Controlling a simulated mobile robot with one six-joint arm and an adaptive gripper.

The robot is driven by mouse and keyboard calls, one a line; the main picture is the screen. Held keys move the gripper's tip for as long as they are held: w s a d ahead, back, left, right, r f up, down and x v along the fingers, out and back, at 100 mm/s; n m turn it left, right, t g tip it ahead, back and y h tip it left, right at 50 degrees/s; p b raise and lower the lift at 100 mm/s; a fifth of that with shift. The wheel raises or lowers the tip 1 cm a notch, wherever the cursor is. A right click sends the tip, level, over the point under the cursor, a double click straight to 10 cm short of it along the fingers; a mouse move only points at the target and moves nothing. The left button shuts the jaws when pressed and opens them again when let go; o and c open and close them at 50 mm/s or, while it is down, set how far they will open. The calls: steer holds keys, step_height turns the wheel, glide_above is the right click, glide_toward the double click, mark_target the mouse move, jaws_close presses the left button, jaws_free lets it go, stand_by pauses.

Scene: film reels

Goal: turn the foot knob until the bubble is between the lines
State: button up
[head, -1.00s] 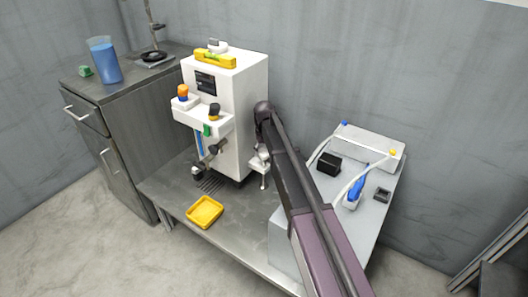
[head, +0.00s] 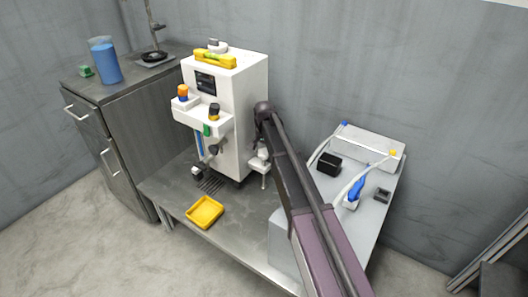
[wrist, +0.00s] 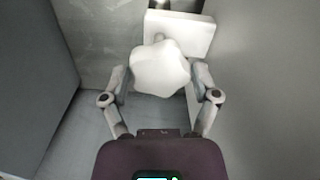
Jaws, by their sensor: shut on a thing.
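The white foot knob (wrist: 160,70) with rounded lobes fills the middle of the wrist view. My gripper (wrist: 160,77) has one finger on each side of it and is shut on it. In the head view my arm reaches down to the right side of the white machine (head: 240,100), and the arm hides most of the gripper there. A yellow level (head: 214,59) lies on top of the machine. Its vial shows as a small yellow-green patch. The bubble and the lines are too small to tell apart.
A yellow tray (head: 205,212) lies on the grey bench (head: 240,225) in front of the machine. To the right, a pale unit (head: 365,150) with tubes and a black block (head: 329,162) stands close to my arm. A blue beaker (head: 105,62) stands on the left cabinet.

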steer(key=shift+s+m, duration=0.1)
steer(key=shift+m, duration=0.7)
steer(key=o, duration=1)
steer(key=shift+f, duration=0.1)
steer(key=shift+c, duration=0.2)
steer(key=shift+n, duration=0.4)
